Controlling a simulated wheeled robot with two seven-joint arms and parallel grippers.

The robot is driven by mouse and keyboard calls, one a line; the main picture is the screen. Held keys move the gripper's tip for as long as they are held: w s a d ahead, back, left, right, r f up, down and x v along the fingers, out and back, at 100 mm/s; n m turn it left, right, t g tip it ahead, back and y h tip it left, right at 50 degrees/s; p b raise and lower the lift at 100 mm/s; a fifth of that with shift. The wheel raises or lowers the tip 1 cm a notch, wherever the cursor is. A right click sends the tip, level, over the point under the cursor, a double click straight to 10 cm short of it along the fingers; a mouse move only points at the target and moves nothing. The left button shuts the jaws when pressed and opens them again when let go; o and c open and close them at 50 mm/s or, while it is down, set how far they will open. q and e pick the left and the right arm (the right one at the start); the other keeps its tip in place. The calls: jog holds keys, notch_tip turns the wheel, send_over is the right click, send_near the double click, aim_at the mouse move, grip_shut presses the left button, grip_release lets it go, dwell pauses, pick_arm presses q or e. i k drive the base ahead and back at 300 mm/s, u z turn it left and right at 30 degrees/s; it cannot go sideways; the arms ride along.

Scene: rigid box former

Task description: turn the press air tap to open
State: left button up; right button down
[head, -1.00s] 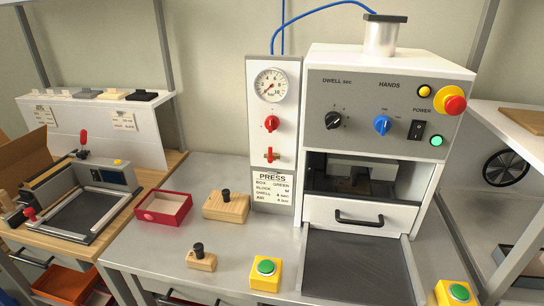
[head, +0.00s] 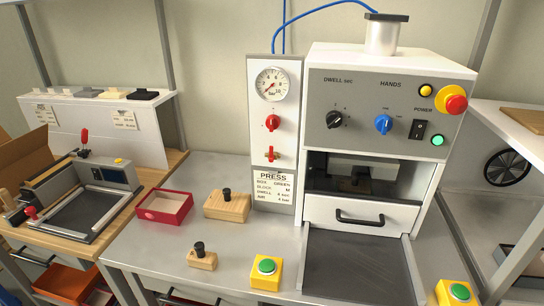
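The press air panel (head: 285,140) is a white upright plate left of the press (head: 385,120). It carries a round pressure gauge (head: 272,84), a red knob (head: 272,123) below it, and a small tap with a red handle (head: 271,154) and brass body under that. The tap handle looks upright, but it is small and its exact setting is hard to tell. A label headed PRESS (head: 272,188) is under the tap. Neither of my grippers is in view.
Two wooden blocks with black knobs (head: 227,206) (head: 202,257), a red open box (head: 164,207) and a yellow box with a green button (head: 266,272) stand on the grey bench. A former fixture (head: 80,200) is at left.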

aim_at(271, 158)
jog(key=k, duration=0.5)
jog(key=u, duration=2.05)
jog(key=i, duration=1.4)
jog(key=z, duration=2)
